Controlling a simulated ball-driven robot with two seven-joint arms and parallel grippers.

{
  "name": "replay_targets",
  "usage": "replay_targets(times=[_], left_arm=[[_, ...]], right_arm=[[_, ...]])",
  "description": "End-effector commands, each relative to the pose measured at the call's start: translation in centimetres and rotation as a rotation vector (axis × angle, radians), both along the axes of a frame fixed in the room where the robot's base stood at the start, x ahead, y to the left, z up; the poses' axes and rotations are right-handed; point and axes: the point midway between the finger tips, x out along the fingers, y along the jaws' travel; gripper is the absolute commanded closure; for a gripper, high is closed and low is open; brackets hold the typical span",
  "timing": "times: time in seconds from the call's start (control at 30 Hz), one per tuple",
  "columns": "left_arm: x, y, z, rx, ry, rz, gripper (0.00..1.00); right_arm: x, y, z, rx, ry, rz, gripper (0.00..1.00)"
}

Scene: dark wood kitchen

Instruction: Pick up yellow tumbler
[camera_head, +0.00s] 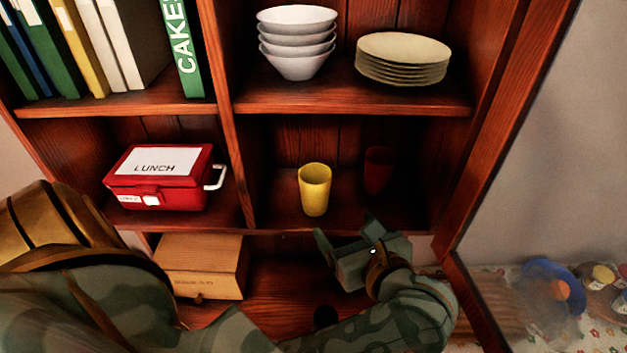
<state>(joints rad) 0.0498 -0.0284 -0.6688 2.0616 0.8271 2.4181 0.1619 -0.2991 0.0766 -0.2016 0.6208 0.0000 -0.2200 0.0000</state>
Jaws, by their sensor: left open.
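The yellow tumbler (314,190) stands upright on the middle shelf of the wooden cabinet, in the right-hand compartment near the shelf's front edge. My left gripper (343,225) is below and slightly right of the tumbler in the picture, in front of the shelf edge. Its jaws are open and point up toward the shelf, and nothing shows between them. It appears apart from the tumbler. My left arm comes in from the lower left and hides part of the lower cabinet. My right gripper is not in view.
A dark red tumbler (377,171) stands in shadow right of the yellow one. Stacked bowls (297,45) and plates (403,62) sit on the shelf above. A red lunch box (161,190) is left of the divider (237,150). A wooden box (205,262) sits below.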

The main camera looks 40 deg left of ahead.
Motion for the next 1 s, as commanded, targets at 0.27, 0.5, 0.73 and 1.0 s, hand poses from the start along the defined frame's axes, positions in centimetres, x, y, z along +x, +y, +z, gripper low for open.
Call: replay_targets(times=[0.27, 0.5, 0.73, 1.0], left_arm=[[3.0, 5.9, -2.3, 0.009, -0.003, 0.003, 0.22], [4.2, 8.3, -3.0, 0.006, 0.000, 0.001, 0.22], [5.4, 11.2, -4.3, 0.011, -0.002, 0.003, 0.22], [6.3, 12.9, -4.6, 0.006, 0.000, 0.002, 0.22]], right_arm=[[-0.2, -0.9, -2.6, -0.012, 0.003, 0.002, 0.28], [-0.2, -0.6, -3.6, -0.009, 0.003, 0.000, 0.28], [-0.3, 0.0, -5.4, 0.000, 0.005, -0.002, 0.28], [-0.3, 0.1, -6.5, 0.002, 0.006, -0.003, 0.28]])
